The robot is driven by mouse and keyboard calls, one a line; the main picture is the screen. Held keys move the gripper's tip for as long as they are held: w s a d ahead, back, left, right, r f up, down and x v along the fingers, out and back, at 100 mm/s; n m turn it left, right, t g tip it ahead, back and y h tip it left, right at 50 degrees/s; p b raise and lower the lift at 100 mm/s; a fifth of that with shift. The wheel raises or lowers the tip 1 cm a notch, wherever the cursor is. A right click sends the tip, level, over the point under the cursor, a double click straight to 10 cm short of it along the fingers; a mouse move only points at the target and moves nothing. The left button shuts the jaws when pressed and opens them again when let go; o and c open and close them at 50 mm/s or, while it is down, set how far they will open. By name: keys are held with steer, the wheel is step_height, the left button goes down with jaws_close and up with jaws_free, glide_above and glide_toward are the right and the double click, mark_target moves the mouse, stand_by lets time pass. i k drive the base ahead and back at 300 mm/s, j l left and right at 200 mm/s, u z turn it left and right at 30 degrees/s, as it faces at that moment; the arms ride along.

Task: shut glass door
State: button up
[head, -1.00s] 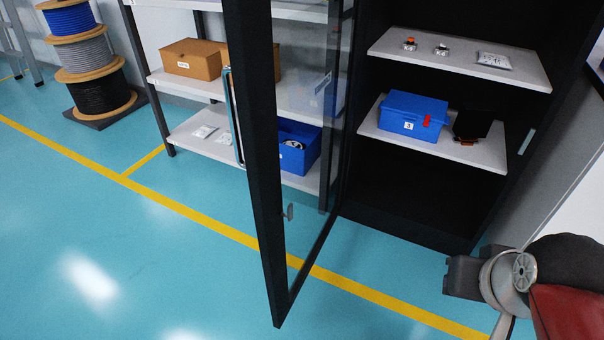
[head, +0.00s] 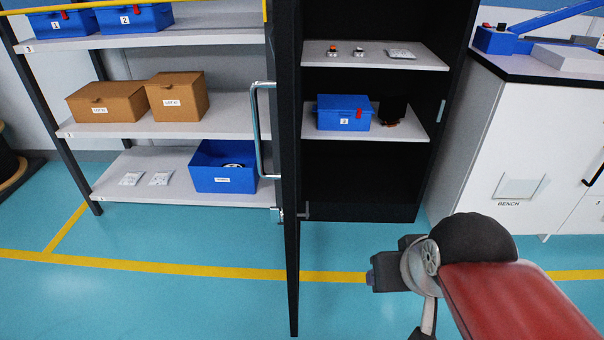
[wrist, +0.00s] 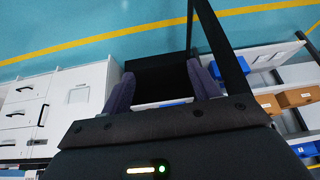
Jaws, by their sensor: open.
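The glass door (head: 291,250) is a tall black-framed door standing open, hinged at the left side of the black cabinet (head: 360,212). In the head view it is seen almost edge-on, jutting toward me, so its glass hardly shows. Its long metal handle (head: 256,130) is on the left face. My gripper shows in the wrist view (wrist: 162,88), its two fingers apart with nothing between them. The door frame (wrist: 221,45) passes just right of the fingers there; I cannot tell the gap. In the head view my arm is at lower right, apart from the door.
Inside the cabinet are a blue box (head: 343,112), a dark item (head: 392,112) and small parts. A shelf rack (head: 150,128) with boxes stands left, behind the door. A white bench (head: 500,130) stands right. The floor in front is clear, crossed by a yellow line (head: 180,267).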

mark_target(286, 14)
steer(key=i+j, duration=0.1)
steer(key=j, duration=0.25)
steer(key=i+j+z, duration=0.1)
steer(key=j, duration=0.25)
steer(key=i+j, duration=0.1)
steer(key=j, duration=0.25)
steer(key=k+j, duration=0.3)
steer(key=j, duration=0.2)
steer(key=k+j+z, duration=0.1)
steer(key=k+j, duration=0.25)
steer(key=j, duration=0.1)
